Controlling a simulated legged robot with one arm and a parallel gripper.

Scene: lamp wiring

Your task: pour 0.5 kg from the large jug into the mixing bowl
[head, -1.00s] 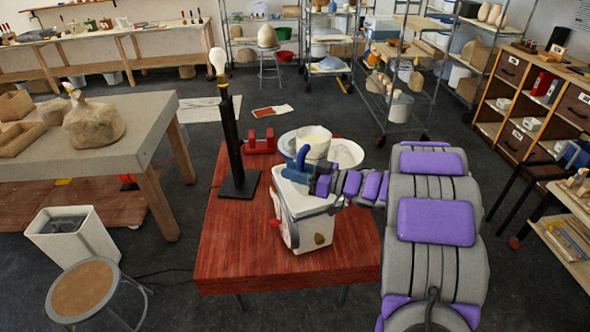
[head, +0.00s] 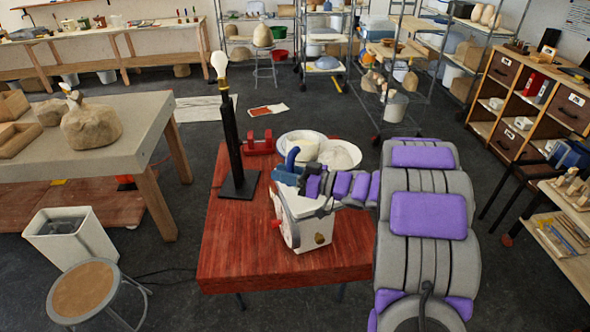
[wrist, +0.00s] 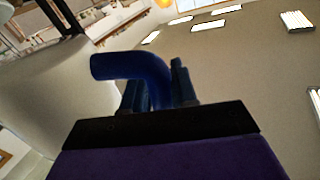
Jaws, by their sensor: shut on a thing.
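The large jug (head: 306,150) is pale, with a blue curved handle (head: 291,157). My gripper (head: 287,174) is shut on that handle, above the red table. In the wrist view the blue handle (wrist: 128,67) sits between my jaws (wrist: 155,90), and a pale curved surface, likely the jug's body (wrist: 50,95), fills the left. The jug overlaps a white bowl behind it, so its exact tilt and contact cannot be told. A second white bowl (head: 343,154) with pale contents stands to the right. Which is the mixing bowl is unclear. No stream is visible.
A white box-like device with a dial (head: 313,231) stands below my gripper on the red table (head: 228,258). A black lamp stand (head: 232,140) with a bulb is at left. The table's front left is clear.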

